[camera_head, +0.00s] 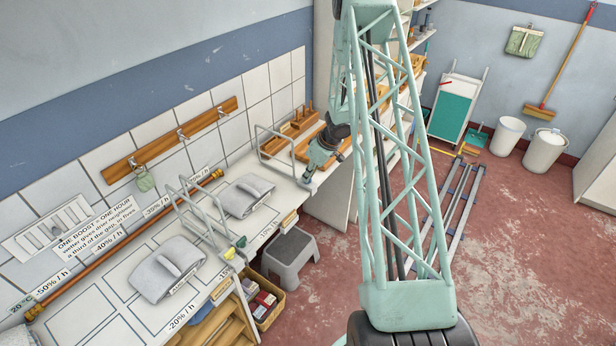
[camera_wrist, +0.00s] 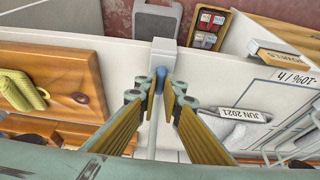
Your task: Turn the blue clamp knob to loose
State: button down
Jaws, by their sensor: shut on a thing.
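The blue clamp knob (camera_wrist: 160,76) shows in the wrist view, on a pale clamp block (camera_wrist: 163,50) at the edge of the white counter. My gripper (camera_wrist: 161,88) has one fingertip on each side of the knob and is shut on it. The fingers partly cover the knob, and I cannot read its turn position. In the head view my gripper (camera_head: 308,178) is at the front edge of the counter, by the far wire frame. The blue knob cannot be made out there.
A wire frame (camera_head: 275,155) stands at the far counter end. Folded grey linens (camera_head: 245,196) lie on the counter (camera_head: 205,262). Yellow and green knobs (camera_head: 230,253) sit on its front edge. A grey step stool (camera_head: 290,250) stands below. A wooden board (camera_wrist: 60,80) lies beside my gripper.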

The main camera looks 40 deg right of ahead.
jog(key=shift+w+d+r, duration=0.1)
dwell(0.4)
jog(key=c, duration=2.8)
grip_release()
jog(key=shift+v, duration=6)
